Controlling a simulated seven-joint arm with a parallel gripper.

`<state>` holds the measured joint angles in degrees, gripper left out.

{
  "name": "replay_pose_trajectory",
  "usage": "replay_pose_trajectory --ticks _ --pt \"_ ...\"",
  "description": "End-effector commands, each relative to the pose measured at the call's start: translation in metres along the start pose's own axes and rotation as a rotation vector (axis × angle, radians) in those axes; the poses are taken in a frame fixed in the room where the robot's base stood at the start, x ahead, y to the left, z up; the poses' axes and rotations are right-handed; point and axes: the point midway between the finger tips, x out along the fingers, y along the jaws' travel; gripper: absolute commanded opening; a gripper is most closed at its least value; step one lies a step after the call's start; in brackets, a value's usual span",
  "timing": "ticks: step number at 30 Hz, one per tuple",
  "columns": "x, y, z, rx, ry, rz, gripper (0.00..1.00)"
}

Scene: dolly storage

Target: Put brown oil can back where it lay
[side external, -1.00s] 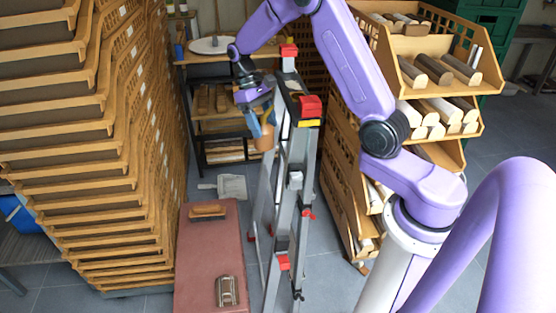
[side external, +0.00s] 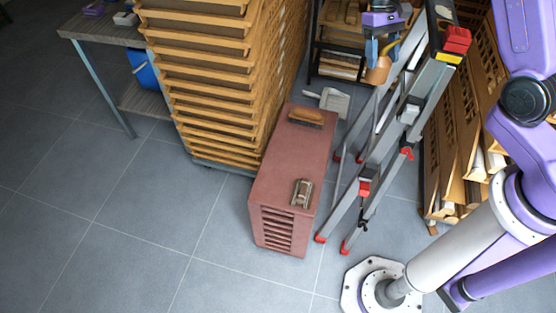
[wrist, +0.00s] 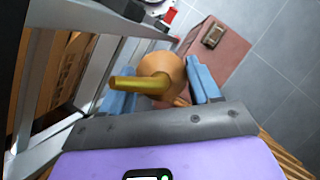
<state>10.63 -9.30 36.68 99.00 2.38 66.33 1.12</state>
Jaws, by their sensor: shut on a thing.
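The brown oil can (side external: 377,72) has an orange-brown body and hangs in my gripper (side external: 379,52). It is beside the ladder's left side and above the floor. In the wrist view the can (wrist: 163,68) sits between the two blue fingers of my gripper (wrist: 160,86). The fingers are shut on the can. Part of its body is hidden by the fingers and the spout.
A grey stepladder (side external: 400,120) with red feet stands close right of the can. A reddish box (side external: 270,170) carries a brush (side external: 305,116) and a metal part (side external: 303,193). A dustpan (side external: 333,102) lies behind it. Stacked wooden trays (side external: 215,90) stand left. Front-left floor is clear.

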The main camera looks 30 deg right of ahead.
Motion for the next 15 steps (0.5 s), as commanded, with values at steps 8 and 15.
replay_pose_trajectory --ticks 8,15 --pt "0.048 -0.123 -0.005 0.227 0.002 -0.089 0.27" --pt "0.097 -0.222 -0.015 0.617 0.009 -0.240 0.27"
